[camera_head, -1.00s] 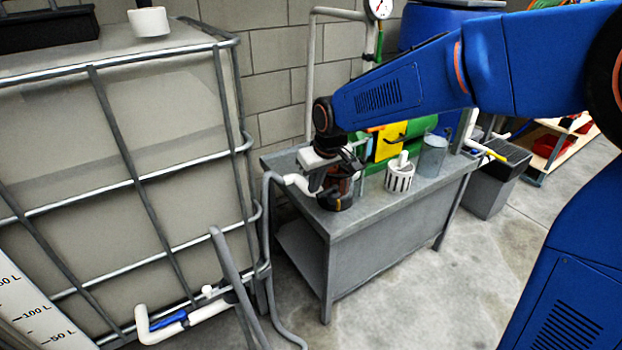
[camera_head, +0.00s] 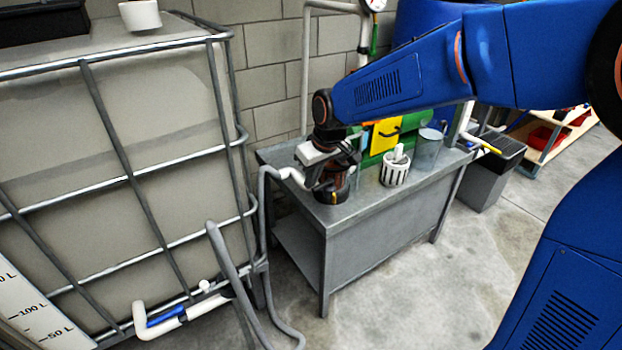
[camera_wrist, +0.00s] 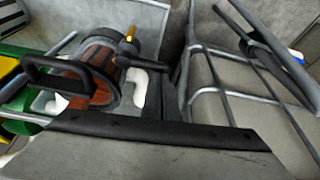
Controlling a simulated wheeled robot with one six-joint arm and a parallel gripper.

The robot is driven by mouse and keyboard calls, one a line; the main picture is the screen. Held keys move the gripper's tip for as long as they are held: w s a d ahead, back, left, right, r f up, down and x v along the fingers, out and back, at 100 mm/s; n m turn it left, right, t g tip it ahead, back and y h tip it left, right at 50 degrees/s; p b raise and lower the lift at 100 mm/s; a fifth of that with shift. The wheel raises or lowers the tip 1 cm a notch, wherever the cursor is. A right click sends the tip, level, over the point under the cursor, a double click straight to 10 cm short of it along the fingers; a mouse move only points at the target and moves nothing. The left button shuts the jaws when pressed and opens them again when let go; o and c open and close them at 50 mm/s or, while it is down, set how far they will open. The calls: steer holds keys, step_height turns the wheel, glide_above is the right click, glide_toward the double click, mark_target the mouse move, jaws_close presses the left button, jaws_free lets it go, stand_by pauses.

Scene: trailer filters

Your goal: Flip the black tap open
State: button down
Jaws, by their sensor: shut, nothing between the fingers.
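My gripper (camera_head: 317,183) is shut and empty, pointing down over the left end of the grey bench. A brown-red filter body (camera_wrist: 99,80) with a black collar and a small yellow-orange part stands there; its black base (camera_head: 332,195) shows below my gripper. A white elbow pipe (camera_head: 293,177) meets its left side and also shows in the wrist view (camera_wrist: 141,82). Dark bar-like parts lie across the filter in the wrist view; I cannot tell which is the black tap or whether my fingers touch it. My arm partly hides the filter from the head camera.
The grey bench (camera_head: 395,205) also holds a white slotted cup (camera_head: 395,172) and a metal bucket (camera_head: 430,150). A caged tank (camera_head: 125,150) stands left, with a white pipe and blue lever (camera_head: 165,316). Grey hoses hang between tank and bench. Floor before the bench is clear.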

steer(key=shift+s, duration=0.1)
steer(key=n, duration=0.1)
steer(key=s+d+n+g, duration=0.1)
steer(key=n, duration=0.1)
steer(key=shift+s+d+n+y, duration=0.1)
steer(key=shift+s+n+y, duration=0.05)
steer(key=shift+n+y, duration=0.2)
steer(key=s+d+n+g, duration=0.1)
steer(key=d+n+g, duration=0.3)
steer(key=n, duration=0.8)
steer(key=shift+s+d, duration=0.15)
steer(key=shift+d, duration=1.1)
